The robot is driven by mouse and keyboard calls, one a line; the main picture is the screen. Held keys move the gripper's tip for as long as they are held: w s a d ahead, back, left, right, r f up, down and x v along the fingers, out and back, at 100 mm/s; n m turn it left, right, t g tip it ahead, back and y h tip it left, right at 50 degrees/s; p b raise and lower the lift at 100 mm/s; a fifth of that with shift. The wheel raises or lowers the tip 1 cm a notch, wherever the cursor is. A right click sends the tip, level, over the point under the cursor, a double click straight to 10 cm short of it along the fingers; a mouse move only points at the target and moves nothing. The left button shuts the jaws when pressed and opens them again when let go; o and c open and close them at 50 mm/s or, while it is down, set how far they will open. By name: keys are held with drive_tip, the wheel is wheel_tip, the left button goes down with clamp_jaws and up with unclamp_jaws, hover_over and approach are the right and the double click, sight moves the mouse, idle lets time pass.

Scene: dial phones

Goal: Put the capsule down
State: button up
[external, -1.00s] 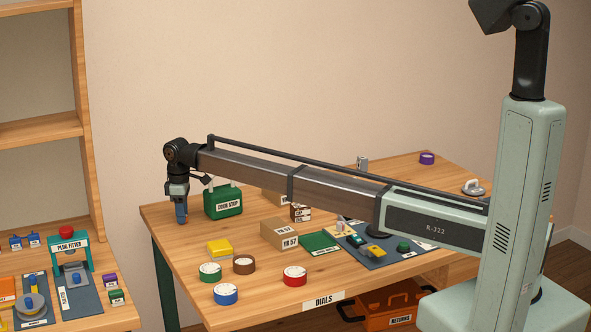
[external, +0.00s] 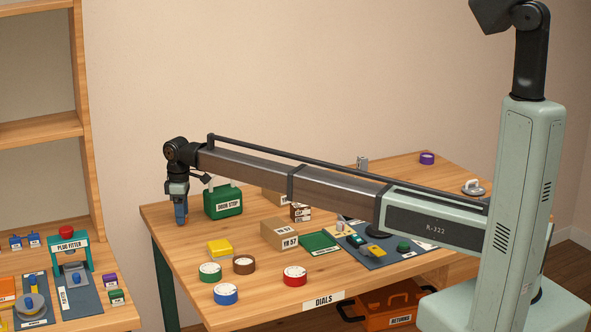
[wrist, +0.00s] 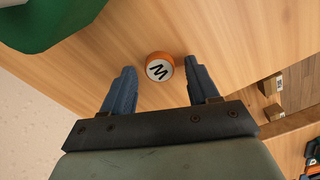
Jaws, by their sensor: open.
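An orange round capsule with a white face marked M (wrist: 159,68) shows in the wrist view, between and just beyond my two fingertips, with a gap on each side. It appears to rest on the wooden table (wrist: 215,30). My gripper (wrist: 163,78) is open, with blue-grey fingers pointing down. In the external view my gripper (external: 181,214) hangs low over the table's far left part. I cannot make out the capsule there.
The table's left edge is close to my gripper.

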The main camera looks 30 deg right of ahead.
wheel_tip(320, 180, up, 12)
idle(0.5)
drive_tip(key=shift+f, duration=0.15)
idle(2.4)
